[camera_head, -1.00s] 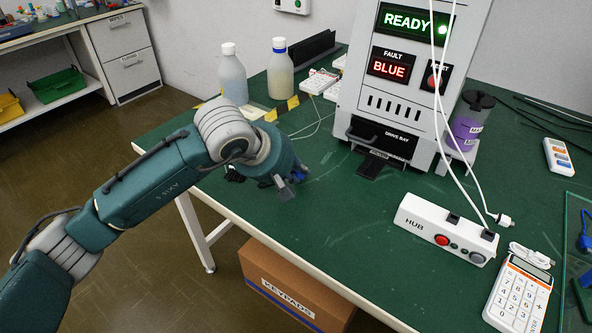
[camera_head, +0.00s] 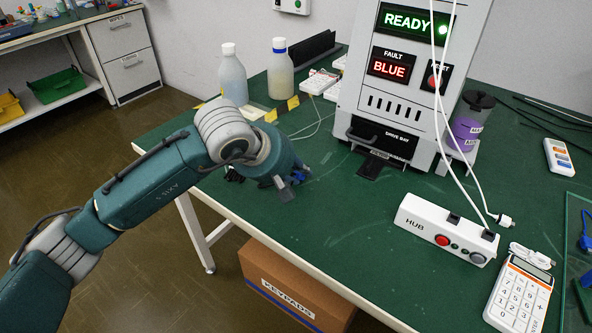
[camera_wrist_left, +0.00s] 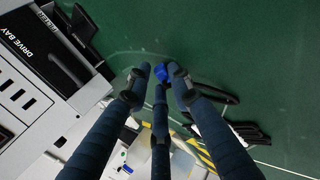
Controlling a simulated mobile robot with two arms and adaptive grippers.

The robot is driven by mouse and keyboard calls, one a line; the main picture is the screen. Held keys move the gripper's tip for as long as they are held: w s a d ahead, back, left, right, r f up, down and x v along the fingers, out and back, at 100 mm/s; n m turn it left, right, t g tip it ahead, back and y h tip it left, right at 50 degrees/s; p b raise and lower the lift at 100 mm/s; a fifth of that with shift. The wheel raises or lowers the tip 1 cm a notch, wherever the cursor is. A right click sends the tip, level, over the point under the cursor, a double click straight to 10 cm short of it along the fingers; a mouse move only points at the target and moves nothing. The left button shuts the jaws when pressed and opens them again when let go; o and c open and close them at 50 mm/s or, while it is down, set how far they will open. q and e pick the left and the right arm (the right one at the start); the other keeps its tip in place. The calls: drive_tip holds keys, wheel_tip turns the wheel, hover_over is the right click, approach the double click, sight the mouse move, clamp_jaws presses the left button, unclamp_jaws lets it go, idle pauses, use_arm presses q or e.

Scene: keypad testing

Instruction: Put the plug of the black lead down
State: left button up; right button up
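My left gripper (camera_head: 292,184) is low over the green bench top (camera_head: 345,235), in front of and left of the grey machine. In the left wrist view its dark fingertips (camera_wrist_left: 160,80) are close around a small blue piece (camera_wrist_left: 160,72). Bare green shows on both sides of this piece, and I cannot tell whether the fingers press on it. A black lead (camera_wrist_left: 228,97) lies just right of the fingers there. In the head view dark cable (camera_head: 233,175) shows behind my wrist. Whether the blue piece is this lead's plug is unclear. My right gripper is out of view.
The machine's drive bay (camera_head: 384,139) stands behind and right of the gripper, with a READY display (camera_head: 407,20) and a BLUE fault display (camera_head: 390,66). A white hub (camera_head: 445,228) and calculator-like keypad (camera_head: 519,296) are right. Two bottles (camera_head: 233,80) stand behind. The middle bench is clear.

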use_arm(q)
drive_tip(key=shift+s+a+r, duration=0.15)
drive_tip(key=shift+r, duration=0.35)
drive_tip(key=shift+s+a+r, duration=0.15)
drive_tip(key=shift+r, duration=0.35)
drive_tip(key=v, duration=1)
drive_tip(key=shift+s+p, duration=0.3)
drive_tip(key=shift+p, duration=0.05)
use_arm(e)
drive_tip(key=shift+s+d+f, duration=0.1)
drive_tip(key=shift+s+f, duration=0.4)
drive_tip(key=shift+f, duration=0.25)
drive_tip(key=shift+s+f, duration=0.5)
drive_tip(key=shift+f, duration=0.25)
